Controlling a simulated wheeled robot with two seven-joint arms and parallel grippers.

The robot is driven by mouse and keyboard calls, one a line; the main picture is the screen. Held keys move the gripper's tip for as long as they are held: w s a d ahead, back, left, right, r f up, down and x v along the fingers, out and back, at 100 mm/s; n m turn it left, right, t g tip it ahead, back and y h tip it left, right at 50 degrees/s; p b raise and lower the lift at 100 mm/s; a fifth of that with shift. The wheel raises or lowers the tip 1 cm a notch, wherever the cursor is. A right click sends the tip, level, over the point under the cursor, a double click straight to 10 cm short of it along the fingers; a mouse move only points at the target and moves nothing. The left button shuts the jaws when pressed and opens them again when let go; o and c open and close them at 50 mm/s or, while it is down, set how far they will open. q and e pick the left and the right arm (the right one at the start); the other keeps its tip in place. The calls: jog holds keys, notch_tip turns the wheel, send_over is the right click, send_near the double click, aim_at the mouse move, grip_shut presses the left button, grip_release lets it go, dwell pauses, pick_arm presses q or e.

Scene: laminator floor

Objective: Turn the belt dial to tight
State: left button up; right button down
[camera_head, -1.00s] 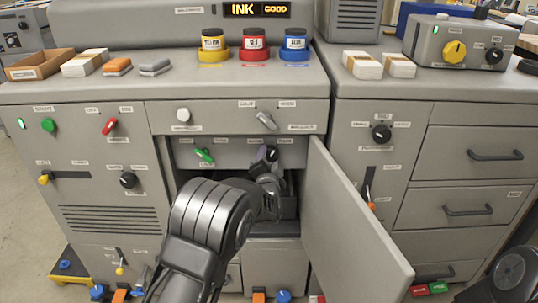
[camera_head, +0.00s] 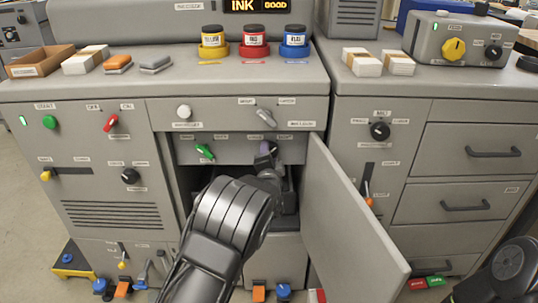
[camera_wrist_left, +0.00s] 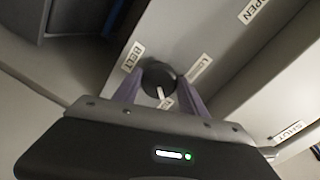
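The belt dial (camera_wrist_left: 159,79) is a round black knob in the left wrist view, beside a label reading BELT. A small white mark or label at its lower edge is too small to read. My left gripper (camera_wrist_left: 160,84) has its two purple fingers on either side of the knob, open around it with little room; firm contact cannot be made out. In the head view my left gripper (camera_head: 268,149) reaches into the open cabinet recess and hides the dial. My right gripper is out of view.
The open cabinet door (camera_head: 345,225) stands just right of my left arm. A green switch (camera_head: 204,152) is left of the gripper on the recessed panel. Ink jars, including a red one (camera_head: 253,43), stand on top. An orange-tipped lever (camera_head: 368,194) is beyond the door.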

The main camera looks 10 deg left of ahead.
pick_arm(q)
jog(key=o, duration=0.4)
jog(key=v, duration=0.7)
jog(key=shift+s+d, duration=0.1)
jog(key=shift+s, duration=0.3)
